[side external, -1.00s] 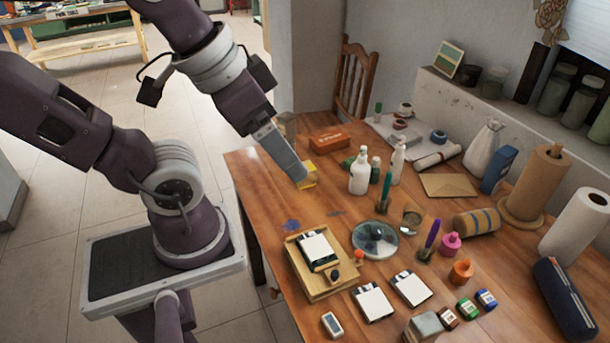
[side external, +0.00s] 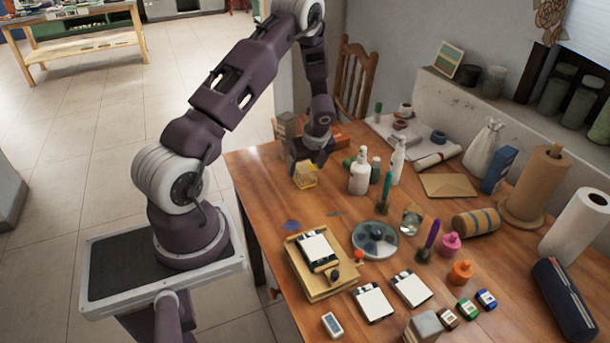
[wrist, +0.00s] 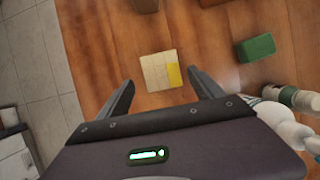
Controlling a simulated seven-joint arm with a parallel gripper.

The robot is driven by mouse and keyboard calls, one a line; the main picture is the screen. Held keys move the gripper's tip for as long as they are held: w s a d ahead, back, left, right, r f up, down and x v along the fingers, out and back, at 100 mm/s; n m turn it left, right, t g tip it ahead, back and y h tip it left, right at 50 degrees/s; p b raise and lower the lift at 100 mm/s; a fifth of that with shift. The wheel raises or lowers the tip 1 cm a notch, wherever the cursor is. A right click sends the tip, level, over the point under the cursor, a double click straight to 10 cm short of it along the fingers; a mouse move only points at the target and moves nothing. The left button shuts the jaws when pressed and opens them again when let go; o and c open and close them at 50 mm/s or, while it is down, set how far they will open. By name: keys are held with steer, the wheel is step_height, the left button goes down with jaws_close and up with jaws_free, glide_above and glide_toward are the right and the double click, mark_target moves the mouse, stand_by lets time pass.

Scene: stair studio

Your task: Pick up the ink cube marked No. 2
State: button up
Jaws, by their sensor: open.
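Several small ink cubes stand at the table's front right in the side external view: a brown one (side external: 447,317), a green one (side external: 467,308) and a blue one (side external: 486,299). Their markings are too small to read, so I cannot tell which is No. 2. My gripper (side external: 306,168) is far from them, at the table's left side, pointing down over a tan and yellow block (side external: 304,177). In the wrist view my gripper (wrist: 161,76) is open, and the block (wrist: 160,71) shows between and beyond its fingertips, not gripped.
A green block (wrist: 256,47) lies to the right in the wrist view. White bottles (side external: 360,172) stand right of my gripper. A glass dish (side external: 358,250), a wooden tray (side external: 326,289), white-labelled flat pieces (side external: 373,303) and a grey block (side external: 424,326) lie toward the front.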

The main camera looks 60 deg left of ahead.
mark_target(306, 169)
steer(key=x, duration=0.5)
steer(key=shift+w, duration=0.25)
steer(key=shift+r, duration=0.15)
steer(key=c, duration=1.5)
